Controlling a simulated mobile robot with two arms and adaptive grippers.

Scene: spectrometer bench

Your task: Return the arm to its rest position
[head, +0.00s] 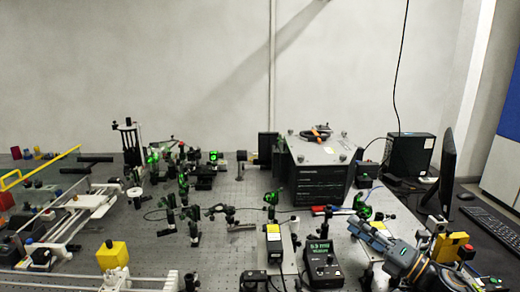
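My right gripper (368,231) shows at the lower right, at the end of my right arm, which comes in from the bottom right corner. Its grey fingers point up and to the left, over the right part of the optical bench (225,262). The fingers look close together, but the view is too small to tell whether they are open or shut. I see nothing clearly held in them. My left gripper is not in view.
A black controller with a green display (321,262) stands left of my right gripper. A large dark instrument box (318,182) stands behind. A monitor (447,170) and keyboard (487,220) are at right. A yellow block (112,254) and many optics mounts crowd the bench.

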